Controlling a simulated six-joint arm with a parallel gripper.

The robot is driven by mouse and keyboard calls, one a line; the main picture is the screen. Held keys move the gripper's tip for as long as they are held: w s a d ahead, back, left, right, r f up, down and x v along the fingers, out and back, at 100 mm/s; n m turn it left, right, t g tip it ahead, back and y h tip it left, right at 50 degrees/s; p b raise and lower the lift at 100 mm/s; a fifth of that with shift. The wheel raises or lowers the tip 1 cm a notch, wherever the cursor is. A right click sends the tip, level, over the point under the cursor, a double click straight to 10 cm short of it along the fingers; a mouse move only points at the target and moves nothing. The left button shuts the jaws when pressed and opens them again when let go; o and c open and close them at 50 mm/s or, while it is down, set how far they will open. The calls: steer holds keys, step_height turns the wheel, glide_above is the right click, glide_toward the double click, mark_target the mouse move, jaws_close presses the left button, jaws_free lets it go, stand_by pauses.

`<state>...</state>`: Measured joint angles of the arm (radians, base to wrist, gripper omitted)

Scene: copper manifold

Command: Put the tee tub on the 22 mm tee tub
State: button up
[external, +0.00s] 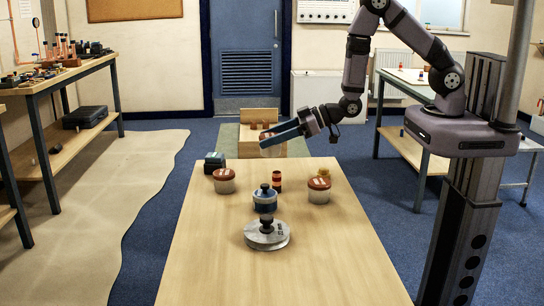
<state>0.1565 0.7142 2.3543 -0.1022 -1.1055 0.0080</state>
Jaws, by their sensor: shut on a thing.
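My gripper (272,137) is above the far end of the wooden table, its blue fingers pointing left and slightly down. It is shut on a small pale tub with a reddish-brown top (265,134), partly hidden by the fingers. Two pale tubs with brown lids stand upright on the table, one at the far left (224,182) and one at the right (319,191). Their labels are too small to read, so I cannot tell which is the 22 mm tee tub. The held tub is apart from both.
The near table (280,282) is clear.

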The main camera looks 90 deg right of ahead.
steer(key=w+a+r+p, duration=0.2)
steer(key=w+a+r, duration=0.15)
steer(key=w, duration=0.45)
step_height(320, 180, up, 3)
glide_above(224, 173)
step_height(224, 173, down, 7)
steer(key=m+p, duration=0.1)
steer(key=shift+d+h, duration=0.2)
steer(key=shift+h, duration=0.2)
steer(key=shift+w+f, duration=0.1)
steer(key=shift+f, duration=0.05)
steer(key=shift+f+p, duration=0.8)
steer(key=shift+f, duration=1.25)
steer(key=shift+f, duration=0.1)
steer(key=o, duration=1.4)
steer(key=shift+f, duration=0.1)
